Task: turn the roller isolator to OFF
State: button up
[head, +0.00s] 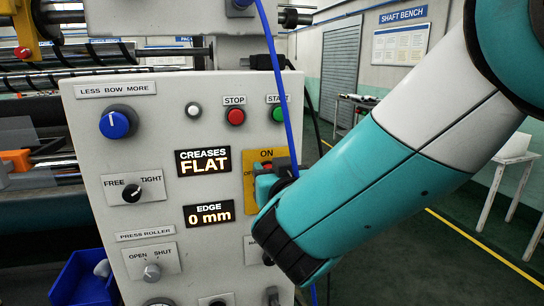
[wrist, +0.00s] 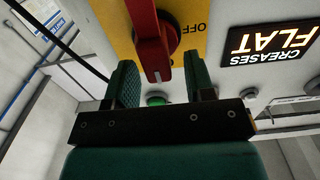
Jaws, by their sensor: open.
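The roller isolator is a red handle (wrist: 152,45) on a yellow plate (wrist: 195,42). In the wrist view, which is upside down, OFF is printed beside the knob. The handle points toward the plate's top, where ON shows in the head view on the yellow plate (head: 266,154). My gripper (wrist: 160,75) is open, its two green fingers on either side of the handle's end, with gaps visible on both sides. In the head view my gripper (head: 275,180) is in front of the plate and hides most of the handle.
The grey panel (head: 110,190) carries a red STOP button (head: 235,116), a green START button (head: 278,114), a blue bow knob (head: 118,122) and displays reading FLAT (head: 203,163) and 0 mm (head: 209,214). A blue cable (head: 277,60) hangs in front, close to my gripper.

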jog(key=shift+w+a, duration=0.1)
jog(key=shift+w, duration=0.4)
jog(key=c, duration=0.6)
jog(key=shift+o, duration=0.2)
